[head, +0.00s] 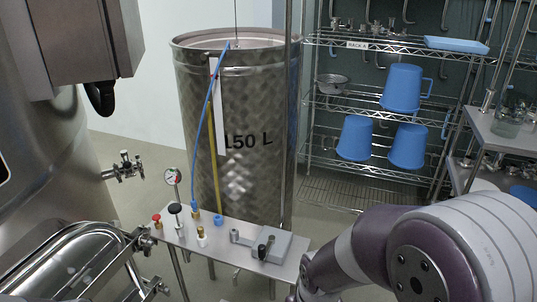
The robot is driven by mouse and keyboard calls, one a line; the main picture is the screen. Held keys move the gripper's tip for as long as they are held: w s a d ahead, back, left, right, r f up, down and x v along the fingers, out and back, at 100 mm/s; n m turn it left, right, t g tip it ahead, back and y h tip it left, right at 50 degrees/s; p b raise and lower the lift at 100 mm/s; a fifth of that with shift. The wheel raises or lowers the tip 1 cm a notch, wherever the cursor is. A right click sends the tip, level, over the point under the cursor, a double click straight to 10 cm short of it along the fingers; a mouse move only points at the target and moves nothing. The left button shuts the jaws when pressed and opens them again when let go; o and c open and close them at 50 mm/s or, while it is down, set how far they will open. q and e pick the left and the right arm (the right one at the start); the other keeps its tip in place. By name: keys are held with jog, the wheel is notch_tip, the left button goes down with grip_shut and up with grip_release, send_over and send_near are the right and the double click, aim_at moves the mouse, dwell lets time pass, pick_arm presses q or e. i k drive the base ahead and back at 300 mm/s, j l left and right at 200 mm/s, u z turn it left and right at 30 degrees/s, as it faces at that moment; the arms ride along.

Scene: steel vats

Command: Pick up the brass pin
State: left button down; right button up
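A small steel shelf plate (226,240) stands in front of the tall vat and carries several small fittings. A small brass-topped piece with a white lower part (202,237) stands upright near its front edge. A brass fitting (194,212) at the foot of a blue hose is just behind it. I cannot tell for sure which of these is the brass pin. My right arm fills the lower right, with its lower end close to the plate's right end. Its gripper is out of the picture or hidden. My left arm and gripper do not show.
A red knob (156,220), a black knob (175,212), a pressure gauge (172,176) and a grey block with a black knob (270,246) crowd the plate. The tall vat (250,110) stands behind. A wire rack (385,105) with blue jugs is at the back right.

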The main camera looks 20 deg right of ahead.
aim_at(200, 230)
jog(key=u, duration=0.3)
jog(key=i+l+u, duration=0.1)
jog(key=u, duration=0.3)
jog(key=l+u, duration=0.45)
jog(key=i+l+u, duration=0.1)
jog(key=u, duration=0.3)
jog(key=l+u, duration=0.5)
jog(key=u, duration=0.35)
jog(key=k, duration=0.05)
